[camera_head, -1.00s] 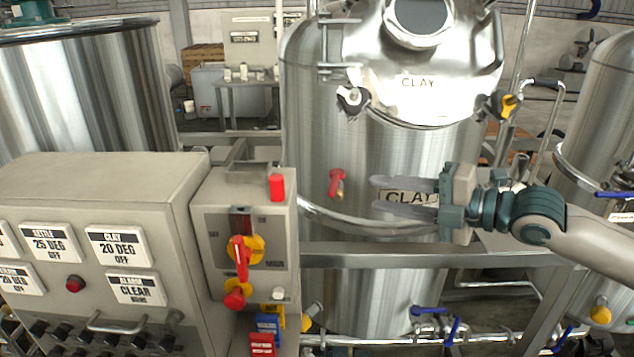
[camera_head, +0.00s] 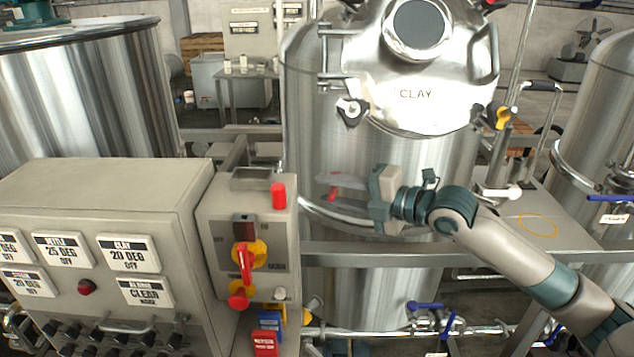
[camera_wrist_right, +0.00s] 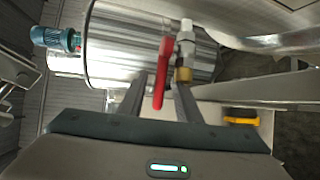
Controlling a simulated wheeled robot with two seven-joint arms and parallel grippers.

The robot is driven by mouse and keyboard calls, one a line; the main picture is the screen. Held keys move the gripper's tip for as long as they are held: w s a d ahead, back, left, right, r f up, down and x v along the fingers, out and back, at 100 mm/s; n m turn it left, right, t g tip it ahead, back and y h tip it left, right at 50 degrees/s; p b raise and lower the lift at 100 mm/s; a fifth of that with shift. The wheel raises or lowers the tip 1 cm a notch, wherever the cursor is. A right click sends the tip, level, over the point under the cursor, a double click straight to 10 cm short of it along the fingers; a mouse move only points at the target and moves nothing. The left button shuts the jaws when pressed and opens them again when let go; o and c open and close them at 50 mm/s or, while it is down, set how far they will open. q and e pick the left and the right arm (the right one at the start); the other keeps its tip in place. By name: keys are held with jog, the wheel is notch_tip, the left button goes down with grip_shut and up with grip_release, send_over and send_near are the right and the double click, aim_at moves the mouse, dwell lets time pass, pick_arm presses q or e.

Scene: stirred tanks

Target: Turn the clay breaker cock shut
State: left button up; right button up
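The clay tank (camera_head: 350,270) is a shiny steel vessel with a lid marked CLAY. On its front is a small cock with a red lever (camera_head: 333,193); in the right wrist view the red lever (camera_wrist_right: 162,75) points along the fingers, beside a pale and brass cock body (camera_wrist_right: 183,73). My right gripper (camera_head: 340,192) is at the tank front, its fingers apart around the red lever. In the right wrist view the gripper (camera_wrist_right: 160,103) is open, the lever between its fingers; contact cannot be told. My left gripper is out of view.
A grey switch box (camera_head: 212,225) with red and yellow handles stands left of the cock, beside a control panel (camera_head: 100,185). A steel rail (camera_head: 400,255) crosses below my gripper. Blue-handled valves (camera_head: 425,306) sit low on the tank.

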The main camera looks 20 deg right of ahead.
jog(key=shift+p+x, duration=0.55)
jog(key=shift+x, duration=1.45)
grip_shut()
